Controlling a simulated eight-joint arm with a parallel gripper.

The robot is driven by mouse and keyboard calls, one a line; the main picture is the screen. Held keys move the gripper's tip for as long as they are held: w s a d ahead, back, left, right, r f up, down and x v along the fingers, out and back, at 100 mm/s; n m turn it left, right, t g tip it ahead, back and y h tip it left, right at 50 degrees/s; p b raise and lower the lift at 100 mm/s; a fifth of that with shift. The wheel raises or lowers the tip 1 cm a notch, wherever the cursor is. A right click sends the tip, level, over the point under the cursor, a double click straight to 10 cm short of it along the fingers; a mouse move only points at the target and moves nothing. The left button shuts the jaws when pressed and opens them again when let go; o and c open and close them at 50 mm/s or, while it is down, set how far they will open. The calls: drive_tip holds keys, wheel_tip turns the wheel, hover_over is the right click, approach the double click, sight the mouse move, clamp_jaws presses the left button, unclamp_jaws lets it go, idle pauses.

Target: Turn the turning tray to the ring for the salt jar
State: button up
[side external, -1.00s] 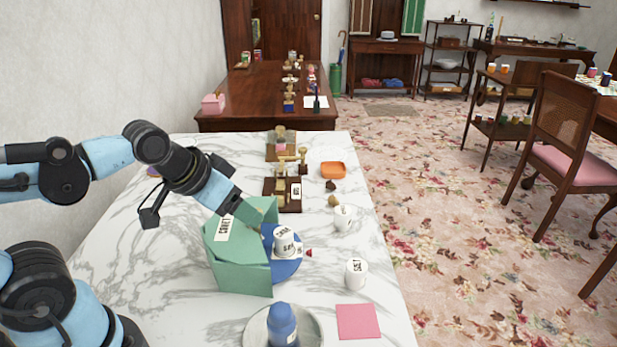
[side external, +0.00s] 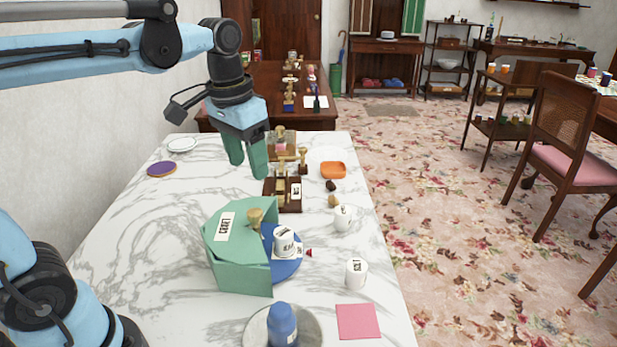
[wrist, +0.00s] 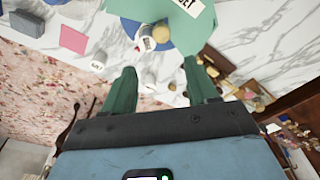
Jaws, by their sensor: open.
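The turning tray is a blue disc (side external: 288,270) partly covered by a green angular housing (side external: 240,268) with a lettered label. A white lettered jar (side external: 284,243) stands on the tray's exposed part. A brass-coloured knob (side external: 254,217) stands up at the housing's top. A white jar (side external: 356,273), whose small lettering looks like SALT, stands on the marble to the right. My gripper (side external: 247,168) hangs open and empty behind and above the housing, apart from the knob. In the wrist view its green fingers (wrist: 159,68) are spread, with the knob (wrist: 161,30) beyond them.
Another white jar (side external: 343,218) stands behind the lettered one. A dark wooden stand (side external: 283,203) is behind the housing. The marble left of the housing is clear.

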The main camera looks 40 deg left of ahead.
sight(256, 211)
drive_tip(key=shift+g, duration=0.8)
drive_tip(key=shift+w+a+f, duration=0.1)
drive_tip(key=shift+w+f, duration=0.1)
drive_tip(key=shift+f, duration=1.55)
drive_tip(key=shift+w+a+f, duration=0.1)
drive_tip(key=shift+w+f, duration=0.05)
drive_tip(key=shift+f, duration=1.65)
drive_tip(key=shift+w+a+f, duration=0.1)
drive_tip(key=shift+w+f, duration=0.1)
drive_tip(key=shift+f, duration=1.55)
clamp_jaws()
